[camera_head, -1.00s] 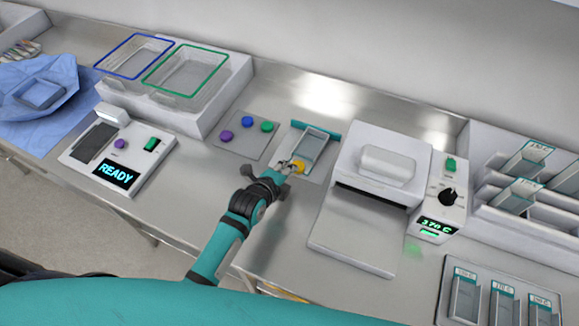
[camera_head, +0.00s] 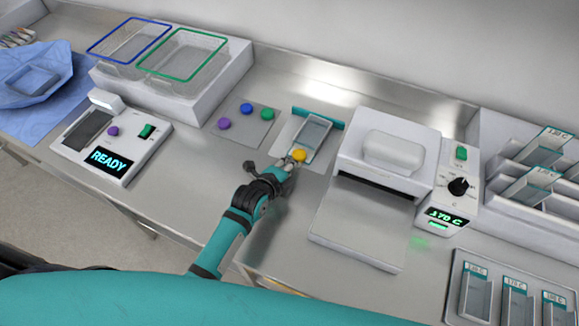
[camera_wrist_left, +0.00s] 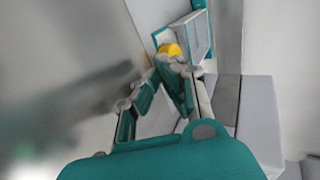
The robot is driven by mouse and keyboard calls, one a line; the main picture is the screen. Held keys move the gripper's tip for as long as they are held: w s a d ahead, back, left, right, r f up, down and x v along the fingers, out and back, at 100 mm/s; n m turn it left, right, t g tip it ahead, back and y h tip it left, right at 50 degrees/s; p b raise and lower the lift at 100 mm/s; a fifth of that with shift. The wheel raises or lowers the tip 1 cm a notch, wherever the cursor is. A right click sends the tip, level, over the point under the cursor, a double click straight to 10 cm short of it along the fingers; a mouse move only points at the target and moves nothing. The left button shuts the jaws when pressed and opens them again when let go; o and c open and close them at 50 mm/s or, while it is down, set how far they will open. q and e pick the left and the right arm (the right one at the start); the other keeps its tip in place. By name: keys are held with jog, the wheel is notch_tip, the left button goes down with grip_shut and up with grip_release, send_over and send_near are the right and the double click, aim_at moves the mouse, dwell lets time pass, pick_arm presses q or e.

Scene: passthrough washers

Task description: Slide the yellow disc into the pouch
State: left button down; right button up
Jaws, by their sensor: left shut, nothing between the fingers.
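The yellow disc (camera_head: 299,156) lies at the near end of the clear pouch (camera_head: 314,133), which rests on a pale mat with a teal strip at its far edge. The left wrist view also shows the disc (camera_wrist_left: 172,50) at the mouth of the pouch (camera_wrist_left: 192,33); how far it is inside I cannot tell. My left gripper (camera_head: 290,163) is shut and empty, its fingertips just on the near side of the disc, touching it or very close. The fingertips hide part of the disc in the left wrist view. My right gripper is not in view.
A grey mat with purple, blue and green discs (camera_head: 246,109) lies left of the pouch. A white sealer (camera_head: 385,165) with a dial box stands close on the right. A READY device (camera_head: 110,145) and baskets (camera_head: 185,55) are at left. Bare steel lies in front.

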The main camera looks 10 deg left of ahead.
aim_at(301, 150)
pick_arm(q)
jog(key=shift+w+d, duration=0.25)
jog(key=shift+w, duration=0.8)
jog(key=shift+w+d+f+b, duration=0.1)
jog(key=shift+w+d+b, duration=0.2)
jog(key=shift+w, duration=0.35)
jog(key=shift+w+d+r+b, duration=0.1)
jog(key=shift+w+b, duration=0.25)
jog(key=shift+w, duration=0.3)
jog(key=shift+w+d+f+b, duration=0.15)
jog(key=shift+w+b, duration=0.2)
jog(key=shift+w, duration=0.3)
jog(key=shift+p+v, duration=0.85)
jog(key=shift+p, duration=0.2)
jog(key=p+v, duration=0.4)
jog(key=shift+r, duration=0.25)
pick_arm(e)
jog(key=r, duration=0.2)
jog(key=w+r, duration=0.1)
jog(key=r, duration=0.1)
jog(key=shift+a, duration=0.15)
pick_arm(q)
jog(key=shift+s+f, duration=0.1)
jog(key=shift+f, duration=0.05)
